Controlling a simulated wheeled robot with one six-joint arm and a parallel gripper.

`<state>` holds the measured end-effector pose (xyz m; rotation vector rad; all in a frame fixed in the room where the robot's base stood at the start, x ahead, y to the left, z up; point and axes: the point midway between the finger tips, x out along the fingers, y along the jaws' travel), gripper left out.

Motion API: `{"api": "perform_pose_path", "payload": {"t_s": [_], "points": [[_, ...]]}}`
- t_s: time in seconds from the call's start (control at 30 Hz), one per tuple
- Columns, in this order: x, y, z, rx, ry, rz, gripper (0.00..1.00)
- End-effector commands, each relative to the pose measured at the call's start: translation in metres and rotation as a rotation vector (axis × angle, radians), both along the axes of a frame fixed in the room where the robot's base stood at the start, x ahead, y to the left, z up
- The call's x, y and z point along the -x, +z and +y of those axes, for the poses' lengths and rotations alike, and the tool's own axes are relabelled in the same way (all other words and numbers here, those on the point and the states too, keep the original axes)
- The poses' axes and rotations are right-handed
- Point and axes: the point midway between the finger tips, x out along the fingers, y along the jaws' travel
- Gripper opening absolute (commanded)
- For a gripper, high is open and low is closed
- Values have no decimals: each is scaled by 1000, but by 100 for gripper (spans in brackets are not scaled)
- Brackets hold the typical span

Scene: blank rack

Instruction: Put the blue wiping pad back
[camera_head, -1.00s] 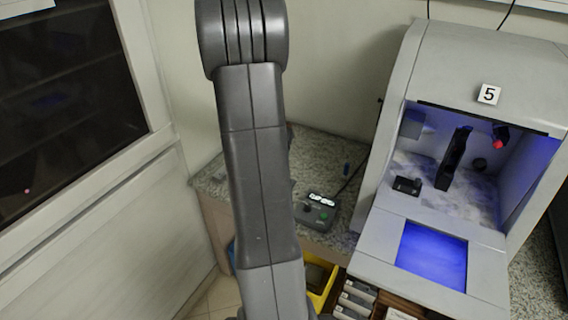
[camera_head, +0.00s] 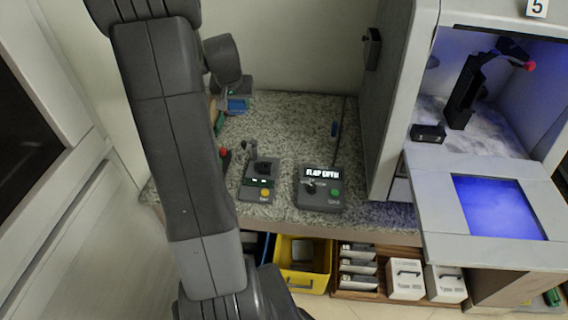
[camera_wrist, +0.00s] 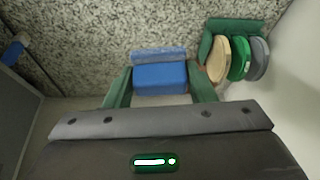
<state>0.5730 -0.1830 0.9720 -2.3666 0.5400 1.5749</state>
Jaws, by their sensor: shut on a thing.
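My gripper (camera_wrist: 161,88) is shut on the blue wiping pad (camera_wrist: 160,78), which sits between its two green fingers in the wrist view. A paler blue strip runs along the pad's far edge. In the head view the pad (camera_head: 238,104) shows below my gripper at the back left of the granite counter. I cannot tell whether the pad touches the counter. A green holder (camera_wrist: 246,26) with beige, green and grey discs stands to the right of the pad in the wrist view, apart from it. My arm hides part of this area in the head view.
A joystick box (camera_head: 260,182) and a control box reading "FLAP OPEN" (camera_head: 320,187) stand on the counter (camera_head: 290,125). The grey machine (camera_head: 395,100) is to the right. A yellow bin (camera_head: 302,280) and white boxes (camera_head: 405,279) are below. The counter's back middle is mostly clear.

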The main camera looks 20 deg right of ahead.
Motion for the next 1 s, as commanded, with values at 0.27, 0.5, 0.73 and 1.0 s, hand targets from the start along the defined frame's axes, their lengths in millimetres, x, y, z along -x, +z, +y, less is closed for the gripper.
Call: {"api": "perform_pose_path", "payload": {"t_s": [0.27,0.5,0.73,1.0], "points": [[43,-48,-92,2,-78,-18,29],[64,-59,-125,6,-100,-24,29],[67,-94,-127,4,-100,-19,29],[66,-123,-127,6,-100,-24,29]]}}
